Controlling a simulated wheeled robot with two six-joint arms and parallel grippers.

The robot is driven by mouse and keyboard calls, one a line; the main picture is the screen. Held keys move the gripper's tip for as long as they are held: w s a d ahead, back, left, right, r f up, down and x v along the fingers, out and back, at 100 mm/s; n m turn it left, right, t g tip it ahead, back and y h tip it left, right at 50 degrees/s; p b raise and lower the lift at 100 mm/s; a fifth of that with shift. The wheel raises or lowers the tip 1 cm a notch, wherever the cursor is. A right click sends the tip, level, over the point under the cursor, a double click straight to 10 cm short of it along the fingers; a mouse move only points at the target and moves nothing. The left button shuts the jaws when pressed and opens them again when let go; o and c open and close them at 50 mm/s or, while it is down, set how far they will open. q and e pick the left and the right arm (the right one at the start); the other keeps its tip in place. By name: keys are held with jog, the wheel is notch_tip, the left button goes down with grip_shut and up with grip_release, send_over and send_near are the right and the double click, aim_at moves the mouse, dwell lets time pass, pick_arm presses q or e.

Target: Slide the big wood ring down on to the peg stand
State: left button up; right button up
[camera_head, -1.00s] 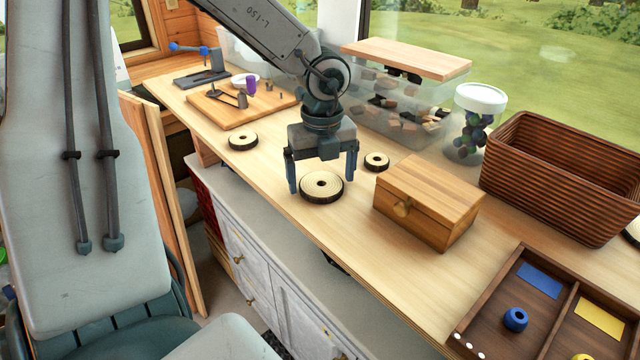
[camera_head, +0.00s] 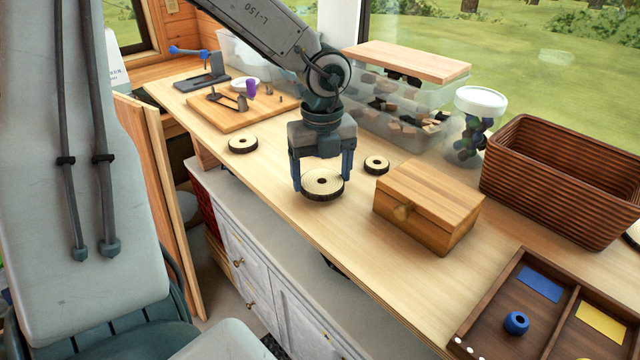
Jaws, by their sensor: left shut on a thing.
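The big wood ring (camera_head: 322,192), pale on top with a dark bark rim and a centre hole, sits at the front of the bench. My left gripper (camera_head: 322,186) points down over it, with its two blue fingers closed against opposite sides of the rim. The ring appears to rest on the bench top. A middle-sized ring (camera_head: 243,145) lies to the left and a small ring (camera_head: 377,164) to the right, both apart from the gripper. I cannot clearly make out the peg stand. My right gripper is not in view.
A wooden box (camera_head: 430,205) stands right of the ring, with a woven basket (camera_head: 560,180) and divided tray (camera_head: 535,300) beyond. Behind are a clear bin (camera_head: 400,120) and lidded jar (camera_head: 478,120). A board with small items (camera_head: 225,115) lies at back left.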

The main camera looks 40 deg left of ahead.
pick_arm(q)
jog(key=shift+s+r+p, duration=0.1)
jog(key=shift+r+p, duration=0.6)
jog(key=shift+r, duration=1.95)
